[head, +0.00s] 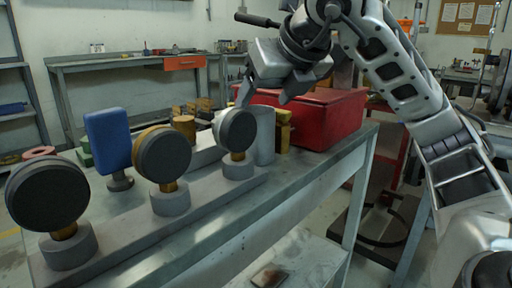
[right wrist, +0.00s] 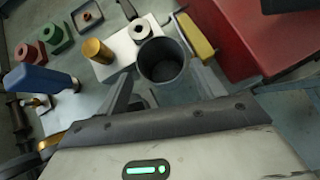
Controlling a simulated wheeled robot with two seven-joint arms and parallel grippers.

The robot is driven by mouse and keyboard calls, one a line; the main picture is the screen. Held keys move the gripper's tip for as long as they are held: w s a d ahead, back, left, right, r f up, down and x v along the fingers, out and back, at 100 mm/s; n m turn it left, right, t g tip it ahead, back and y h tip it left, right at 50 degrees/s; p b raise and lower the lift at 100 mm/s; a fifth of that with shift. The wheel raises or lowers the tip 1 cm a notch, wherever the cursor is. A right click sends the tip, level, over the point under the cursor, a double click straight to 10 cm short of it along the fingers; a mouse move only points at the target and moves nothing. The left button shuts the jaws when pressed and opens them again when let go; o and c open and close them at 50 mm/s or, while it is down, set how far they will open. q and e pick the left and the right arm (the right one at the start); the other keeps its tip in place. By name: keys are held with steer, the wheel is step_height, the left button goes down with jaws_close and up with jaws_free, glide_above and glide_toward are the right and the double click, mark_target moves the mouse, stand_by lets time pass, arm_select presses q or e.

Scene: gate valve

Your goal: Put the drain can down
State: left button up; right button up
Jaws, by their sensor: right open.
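The drain can (right wrist: 164,68) is a grey, open-topped cylinder, seen from above in the right wrist view. In the head view the can (head: 264,136) stands upright on the bench, partly hidden behind the nearest-right round gauge. My right gripper (head: 264,96) is open just above the can. In the right wrist view its fingers (right wrist: 163,86) are spread at the near side of the can, with nothing held between them. My left gripper does not show.
Three round dark gauges, one of them a gauge (head: 162,155), stand on a grey bar along the bench (head: 290,185). A blue block (head: 107,138) stands behind them. A red box (head: 325,118) and a yellow piece (right wrist: 196,36) are right of the can. Brass cylinders and nuts lie left.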

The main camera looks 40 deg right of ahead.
mark_target(257, 110)
steer(key=shift+w+d+f, duration=0.1)
steer(key=shift+w+f, duration=0.2)
steer(key=shift+f, duration=0.1)
steer(key=b+x, duration=0.2)
steer(key=shift+w+d+f, duration=0.15)
steer(key=shift+w+f, duration=0.1)
steer(key=shift+w+d+f, duration=0.1)
steer(key=shift+w+f, duration=0.2)
steer(key=shift+w, duration=0.05)
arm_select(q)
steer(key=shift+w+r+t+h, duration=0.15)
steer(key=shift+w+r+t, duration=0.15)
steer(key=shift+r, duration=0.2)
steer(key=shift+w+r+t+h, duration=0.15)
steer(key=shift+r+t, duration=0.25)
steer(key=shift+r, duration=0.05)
arm_select(e)
steer(key=shift+w+f, duration=0.1)
steer(key=shift+w, duration=0.15)
